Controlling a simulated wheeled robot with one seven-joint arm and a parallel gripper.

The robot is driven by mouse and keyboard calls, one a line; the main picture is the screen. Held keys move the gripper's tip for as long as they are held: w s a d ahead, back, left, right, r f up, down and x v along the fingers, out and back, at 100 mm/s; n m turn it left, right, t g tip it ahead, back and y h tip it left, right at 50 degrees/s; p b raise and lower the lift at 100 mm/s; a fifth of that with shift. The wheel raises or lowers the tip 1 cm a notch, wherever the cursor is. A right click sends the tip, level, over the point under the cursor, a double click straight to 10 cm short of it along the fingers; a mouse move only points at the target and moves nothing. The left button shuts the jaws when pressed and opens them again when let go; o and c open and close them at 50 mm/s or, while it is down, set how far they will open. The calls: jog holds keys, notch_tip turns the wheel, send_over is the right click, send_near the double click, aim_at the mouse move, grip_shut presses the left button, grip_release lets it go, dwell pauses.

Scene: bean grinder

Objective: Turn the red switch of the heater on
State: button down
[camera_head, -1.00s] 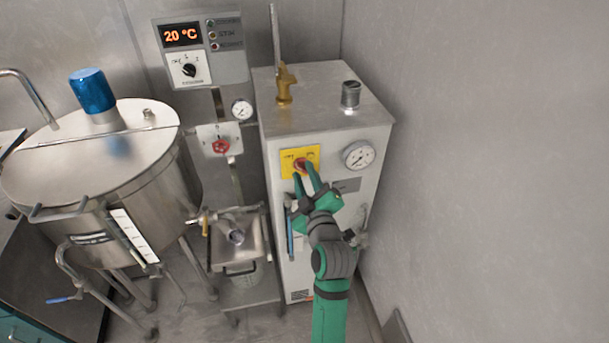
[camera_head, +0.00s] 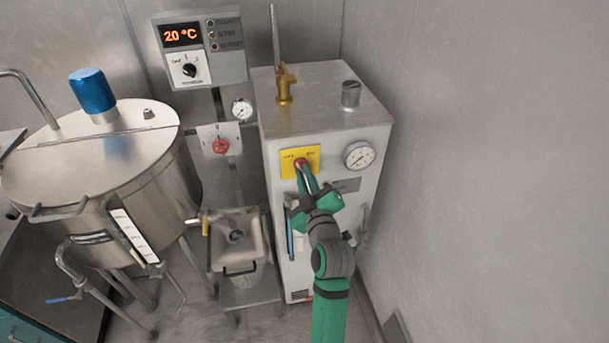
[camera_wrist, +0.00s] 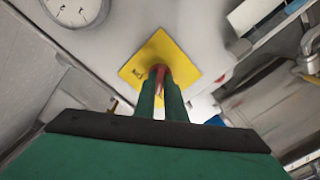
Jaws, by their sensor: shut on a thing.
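The heater (camera_head: 325,107) is a tall grey metal box in the head view, right of the tank. The red switch (camera_head: 299,162) sits on a yellow plate (camera_head: 312,156) high on its front face. My green gripper (camera_head: 304,173) reaches up from below, with its two fingers closed together on the switch. In the wrist view, the fingers (camera_wrist: 162,95) grip the red switch (camera_wrist: 160,72) in front of the yellow plate (camera_wrist: 183,60). The fingers hide most of the switch, so its exact turn angle is hard to tell.
A round gauge (camera_head: 359,155) is right of the plate. A steel tank (camera_head: 100,170) with a blue motor (camera_head: 92,90) stands left. A control box (camera_head: 199,50) reading 20 °C and a red valve (camera_head: 221,146) are on the wall. A bare wall is close on the right.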

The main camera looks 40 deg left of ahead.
jog(key=shift+s+f+m, duration=0.1)
jog(key=shift+m, duration=8.1)
jog(key=c, duration=1.8)
grip_release()
jog(key=v, duration=1)
jog(key=shift+s+d, duration=0.25)
jog(key=shift+s, duration=0.05)
